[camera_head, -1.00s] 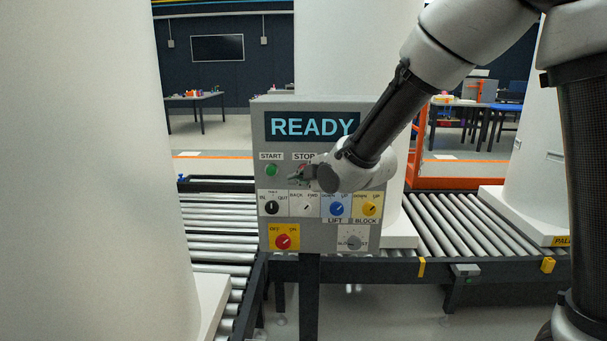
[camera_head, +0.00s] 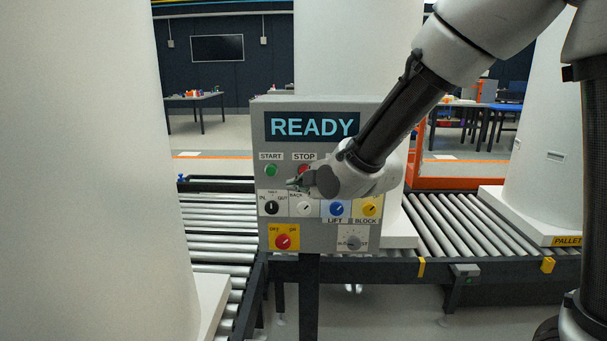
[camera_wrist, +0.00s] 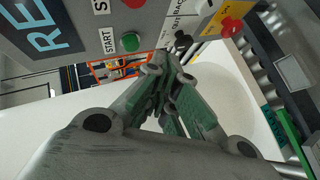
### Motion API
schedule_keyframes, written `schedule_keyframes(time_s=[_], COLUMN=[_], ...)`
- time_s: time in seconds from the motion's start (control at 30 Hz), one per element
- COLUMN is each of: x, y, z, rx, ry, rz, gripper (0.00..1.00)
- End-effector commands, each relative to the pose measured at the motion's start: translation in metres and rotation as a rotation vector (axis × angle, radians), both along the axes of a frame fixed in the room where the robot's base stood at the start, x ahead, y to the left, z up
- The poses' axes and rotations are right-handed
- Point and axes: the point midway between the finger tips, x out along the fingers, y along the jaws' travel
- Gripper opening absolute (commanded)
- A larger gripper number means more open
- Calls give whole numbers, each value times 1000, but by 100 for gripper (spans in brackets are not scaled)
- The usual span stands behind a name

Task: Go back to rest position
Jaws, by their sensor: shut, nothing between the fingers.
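My gripper (camera_head: 294,184) is in front of the grey control panel (camera_head: 262,130), at the left end of my arm. Its fingertips show just below the red STOP button (camera_head: 303,169) and above the row of selector knobs. In the wrist view my gripper (camera_wrist: 172,62) is shut and empty, its green-edged fingers together and pointing at the panel. The green START button (camera_head: 271,170) is to the upper left of the fingers; it also shows in the wrist view (camera_wrist: 130,42). Whether the fingertips touch the panel cannot be told. The display reads READY.
An orange frame (camera_head: 450,183) is behind on the right. Tables stand at the back. Open floor (camera_head: 375,310) lies in front, right of the panel post.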

Motion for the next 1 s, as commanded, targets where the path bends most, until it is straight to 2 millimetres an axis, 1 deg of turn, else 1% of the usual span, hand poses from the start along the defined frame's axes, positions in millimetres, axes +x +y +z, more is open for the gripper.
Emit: schedule_keyframes(time_s=[0.07,0.13,0.17,0.2,0.27,0.3,0.37,0.4,0.47,0.5,0.57,0.6,0.67,0.7,0.8,0.83,0.9,1.0], x=[-1,-8,-14,-24,-45,-60,-81,-95,-115,-129,-152,-168,-194,-212,-247,-254,-263,-272], y=[-1,-4,-8,-14,-28,-40,-66,-88,-126,-152,-191,-218,-256,-278,-322,-331,-348,-365], z=[-3,-18,-28,-45,-70,-79,-83,-82,-75,-69,-56,-46,-31,-22,-1,5,17,31], rx=[25,49,55,57,50,49,54,61,83,103,142,172,229,271,380,412,500,603], ry=[38,145,214,320,488,591,729,812,921,981,1052,1091,1132,1147,1140,1125,1075,1010], rz=[-19,-59,-84,-127,-208,-272,-390,-482,-636,-740,-899,-1005,-1157,-1244,-1389,-1410,-1443,-1478], gripper=[0,0,0,0,0,0,0,0,0,0,0,0,0,0,0,0,0,0])
